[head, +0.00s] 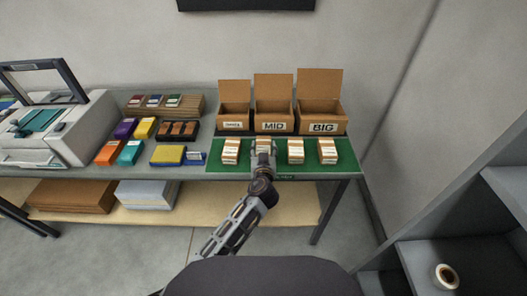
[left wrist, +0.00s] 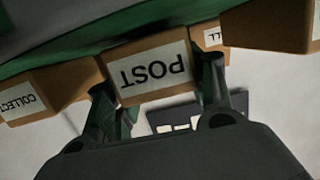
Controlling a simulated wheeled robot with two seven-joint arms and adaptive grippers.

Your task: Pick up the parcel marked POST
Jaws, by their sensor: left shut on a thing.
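The parcel marked POST (left wrist: 153,70) is a small brown box with a white label, its letters upside down in the left wrist view. My left gripper (left wrist: 158,84) is shut on it, one finger at each side. In the head view my left gripper (head: 263,160) is at the front of the green mat (head: 280,171), over the second parcel (head: 263,142) from the left, and partly hides it. I cannot tell whether the parcel is clear of the mat. My right gripper is not in view.
A parcel marked COLLECT (left wrist: 30,96) and another with a partly hidden label (left wrist: 213,36) flank the held one. Open boxes, including MID (head: 274,110) and BIG (head: 321,112), stand behind the mat. Ink pads and stamps lie left; a machine (head: 72,135) stands farther left.

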